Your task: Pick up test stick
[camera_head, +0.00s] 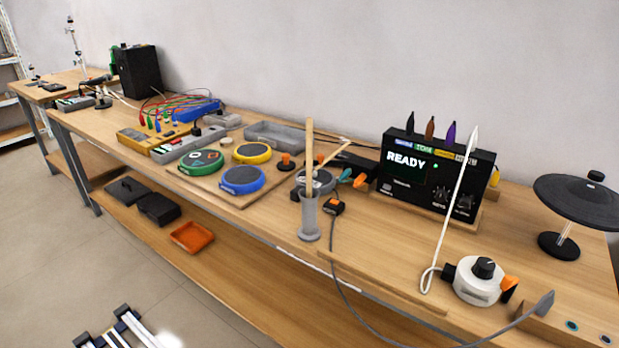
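A light wooden stick (309,140), which looks like the test stick, stands nearly upright in a grey cylindrical holder (309,218). The holder is near the front edge of the workbench. The stick's lower end is hidden inside the holder, and its upper part sticks out well above it. I cannot make out my gripper in this view. Some white and dark parts with blue show at the bottom left, low by the floor, and they may be mine.
Round pads in green (201,162), yellow (252,153) and blue (242,180) lie left of the holder. A black box reading READY (440,172), a white knob unit (478,281) and a dark disc on a stand (580,202) are to the right. A cable (333,262) hangs near the holder.

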